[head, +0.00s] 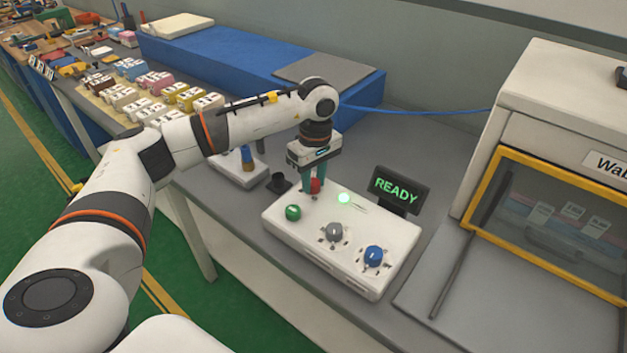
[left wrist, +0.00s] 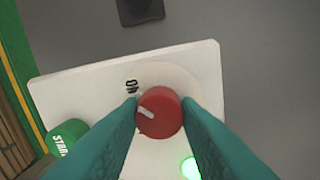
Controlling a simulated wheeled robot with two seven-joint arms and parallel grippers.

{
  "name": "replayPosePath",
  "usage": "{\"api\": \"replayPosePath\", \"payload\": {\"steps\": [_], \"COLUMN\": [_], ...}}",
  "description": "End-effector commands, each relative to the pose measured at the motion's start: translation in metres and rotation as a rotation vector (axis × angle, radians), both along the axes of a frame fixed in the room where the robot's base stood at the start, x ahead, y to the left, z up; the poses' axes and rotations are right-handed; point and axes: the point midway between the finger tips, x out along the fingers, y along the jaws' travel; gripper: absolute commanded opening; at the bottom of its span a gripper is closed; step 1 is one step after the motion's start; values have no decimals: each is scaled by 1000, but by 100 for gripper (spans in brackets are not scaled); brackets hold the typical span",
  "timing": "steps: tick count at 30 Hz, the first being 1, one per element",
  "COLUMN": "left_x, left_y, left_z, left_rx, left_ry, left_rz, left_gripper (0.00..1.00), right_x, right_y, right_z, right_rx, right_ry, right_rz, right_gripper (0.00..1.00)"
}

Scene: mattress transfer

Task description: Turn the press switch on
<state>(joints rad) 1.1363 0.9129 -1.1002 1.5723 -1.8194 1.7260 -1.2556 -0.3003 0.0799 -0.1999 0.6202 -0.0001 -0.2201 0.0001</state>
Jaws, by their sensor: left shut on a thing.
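The press switch is a red round knob (head: 315,186) with a white mark, at the back left corner of a white control box (head: 385,227). It also shows in the left wrist view (left wrist: 160,114), with a black label beside it. My left gripper (head: 314,183) points down over the box, its teal fingers shut on the red knob from both sides. A green START button (head: 293,212) and a lit green lamp (head: 344,198) are close by. A black display (head: 400,191) behind the box reads READY in green. My right gripper is out of view.
A grey knob (head: 335,232) and a blue knob (head: 374,256) stand on the box's front part. A cabinet with a yellow-framed window (head: 560,225) is at the right. A blue block (head: 220,60) and several small boxes fill the back left.

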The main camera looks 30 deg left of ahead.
Motion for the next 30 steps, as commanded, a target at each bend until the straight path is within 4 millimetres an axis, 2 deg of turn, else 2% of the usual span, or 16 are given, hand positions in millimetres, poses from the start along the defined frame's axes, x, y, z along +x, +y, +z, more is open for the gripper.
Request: {"api": "replayPosePath", "payload": {"steps": [16,17,20,30], "left_x": [1,1,1,1], "left_y": [0,0,0,0], "left_z": [2,2,2,3], "left_rx": [0,0,0,0], "left_ry": [-4,-4,-3,-2], "left_rz": [-22,-22,-22,-21], "left_gripper": [7,35,51,52], "right_x": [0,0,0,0], "right_y": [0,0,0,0], "right_z": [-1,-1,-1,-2], "right_rx": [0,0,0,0], "right_ry": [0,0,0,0], "right_rz": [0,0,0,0], "right_gripper": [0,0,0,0]}}
